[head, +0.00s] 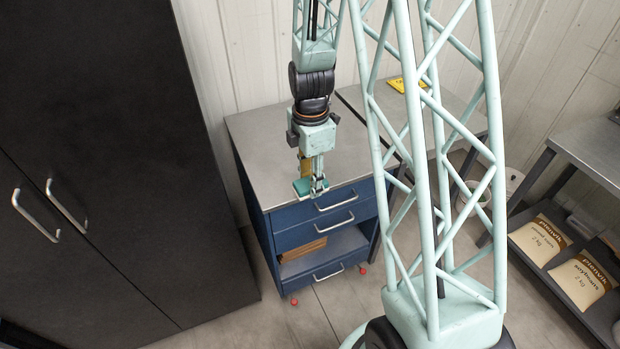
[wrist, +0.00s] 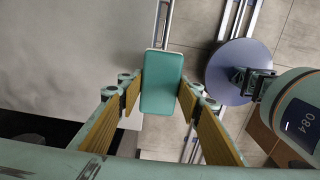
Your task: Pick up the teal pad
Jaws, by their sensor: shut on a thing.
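The teal pad (wrist: 162,82) sits between the two fingers of my gripper (wrist: 161,93) in the wrist view. The fingers have tan inner pads and are closed on its two long sides. In the head view my gripper (head: 312,185) points down at the front edge of the blue drawer cabinet's (head: 262,130) grey top. The teal pad (head: 301,187) shows there as a small patch at the fingertips, partly hidden by them. I cannot tell how high the pad is above the top.
A tall black cupboard (head: 90,150) stands at the left. A grey side table (head: 455,105) with a yellow item (head: 397,85) is behind my lattice arm. A shelf rack (head: 590,145) with seed bags (head: 540,238) stands at the right. The cabinet's grey top is mostly clear.

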